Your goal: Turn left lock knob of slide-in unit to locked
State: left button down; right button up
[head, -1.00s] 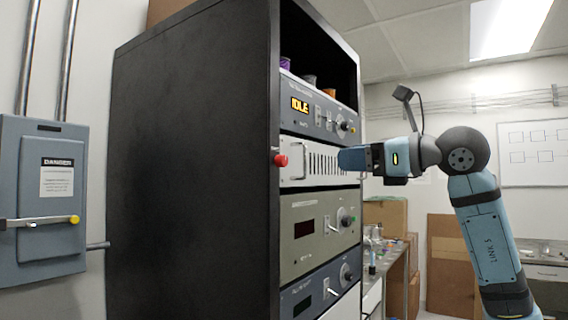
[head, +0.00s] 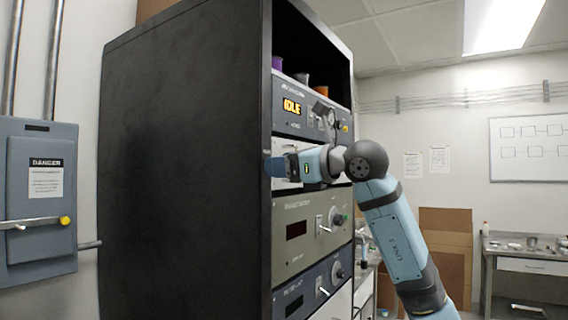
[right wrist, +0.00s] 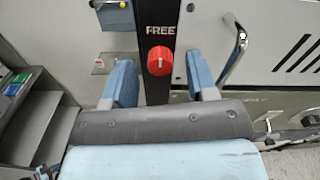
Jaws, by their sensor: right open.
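The red left lock knob (right wrist: 160,61) sits on the black rack post in the right wrist view, under the word FREE. Its white pointer mark points up toward that word. My right gripper (right wrist: 160,77) is open, with one blue finger on each side of the knob and a visible gap to both. In the head view my right gripper (head: 273,167) is at the rack's front post and hides the knob. The slide-in unit (head: 286,146) is the pale panel mostly behind my gripper there. Its vents (right wrist: 303,52) and metal handle (right wrist: 236,50) show in the right wrist view. My left gripper is not in view.
Several cups stand on top inside. A grey switch box (head: 40,190) with a lever is on the left wall. Open room lies right of the rack.

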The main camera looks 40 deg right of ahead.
jog(key=c, duration=0.9)
jog(key=shift+c, duration=0.2)
jog(key=shift+m+b, duration=0.3)
jog(key=shift+m, duration=8.7)
